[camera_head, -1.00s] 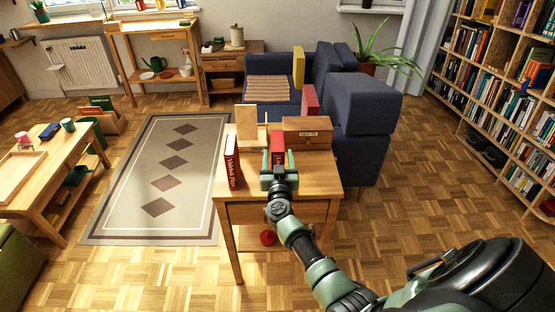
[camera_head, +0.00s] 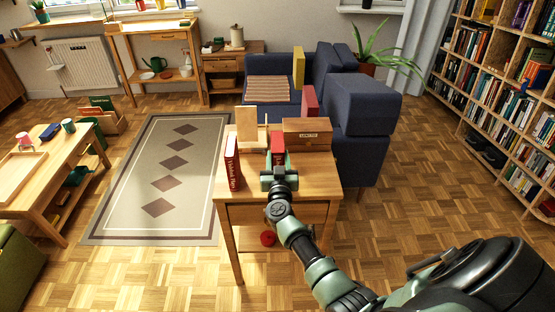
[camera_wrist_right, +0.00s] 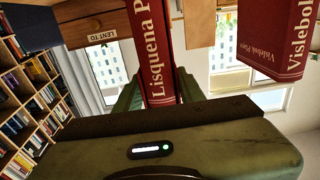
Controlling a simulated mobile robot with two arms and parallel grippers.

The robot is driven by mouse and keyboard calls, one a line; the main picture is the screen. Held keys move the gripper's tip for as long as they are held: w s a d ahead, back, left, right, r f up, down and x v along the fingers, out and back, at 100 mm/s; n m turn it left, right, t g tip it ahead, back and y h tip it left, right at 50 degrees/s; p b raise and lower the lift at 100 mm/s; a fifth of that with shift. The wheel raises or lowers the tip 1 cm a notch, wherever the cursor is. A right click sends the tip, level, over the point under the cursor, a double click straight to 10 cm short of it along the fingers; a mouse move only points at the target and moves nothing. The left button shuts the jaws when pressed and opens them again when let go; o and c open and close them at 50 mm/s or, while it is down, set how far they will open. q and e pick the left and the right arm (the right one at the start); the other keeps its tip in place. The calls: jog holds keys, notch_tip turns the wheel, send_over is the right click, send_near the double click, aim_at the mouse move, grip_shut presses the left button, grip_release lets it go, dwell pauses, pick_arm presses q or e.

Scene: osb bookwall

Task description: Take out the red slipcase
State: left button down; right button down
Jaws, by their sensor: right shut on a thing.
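My right gripper (camera_head: 279,165) is over the small wooden table, its fingers shut on a red slipcase (camera_head: 277,143). In the right wrist view this red slipcase (camera_wrist_right: 152,45) shows a spine lettered "Lisquena P…" between the green fingers (camera_wrist_right: 157,95). It is upright; I cannot tell whether its base touches the table. A second red volume (camera_head: 232,163), lettered "Vislebok Plats", stands apart to the left; it also shows in the right wrist view (camera_wrist_right: 275,45). My left gripper is not in view.
A wooden box (camera_head: 307,133), labelled "LENT TO", stands close to the right of the held slipcase. An upright wooden panel (camera_head: 246,124) stands behind to the left. The front of the small table (camera_head: 315,185) is clear. A blue armchair (camera_head: 360,120) stands behind it.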

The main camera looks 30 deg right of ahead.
jog(key=shift+r, duration=0.2)
jog(key=shift+p+v, duration=0.6)
jog(key=shift+v, duration=0.15)
jog(key=p+v, duration=0.2)
jog(key=v, duration=0.2)
jog(key=p+v, duration=0.3)
jog(key=v, duration=0.6)
jog(key=shift+p, duration=0.3)
jog(key=shift+a, duration=0.2)
